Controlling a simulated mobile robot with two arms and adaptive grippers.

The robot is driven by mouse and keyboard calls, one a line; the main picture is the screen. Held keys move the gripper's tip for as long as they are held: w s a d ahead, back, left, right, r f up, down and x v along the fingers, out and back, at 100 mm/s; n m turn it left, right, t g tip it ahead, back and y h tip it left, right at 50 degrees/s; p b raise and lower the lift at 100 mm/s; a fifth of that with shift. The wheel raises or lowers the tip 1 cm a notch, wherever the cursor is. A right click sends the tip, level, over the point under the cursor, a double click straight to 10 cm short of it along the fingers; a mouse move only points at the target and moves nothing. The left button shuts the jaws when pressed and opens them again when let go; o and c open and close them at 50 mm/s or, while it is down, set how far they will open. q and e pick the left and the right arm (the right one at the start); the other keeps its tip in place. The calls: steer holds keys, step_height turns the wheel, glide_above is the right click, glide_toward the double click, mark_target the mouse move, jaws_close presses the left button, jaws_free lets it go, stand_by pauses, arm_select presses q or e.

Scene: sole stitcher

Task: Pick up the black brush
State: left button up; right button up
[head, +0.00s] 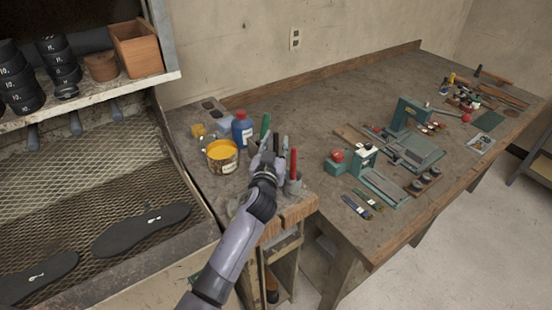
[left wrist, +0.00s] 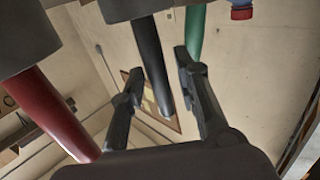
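The black brush shows as a black handle (left wrist: 148,55) in the left wrist view, between the two fingers of my left gripper (left wrist: 157,64). Bare gaps show on both sides of the handle, so the fingers are open and seem not to touch it. In the head view my left gripper (head: 269,156) is at the near end of the workbench, among upright tool handles, and the black handle (head: 276,142) stands up at its fingers. The brush's lower part is hidden. My right gripper is not in view.
A red handle (head: 293,165) stands close to the right of my gripper and a green one (head: 265,125) behind it. An open yellow can (head: 221,155) and a blue bottle (head: 242,128) stand to the left. Green machines (head: 353,160) are farther right.

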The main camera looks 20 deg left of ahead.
arm_select(q)
jaws_close()
stand_by(0.4)
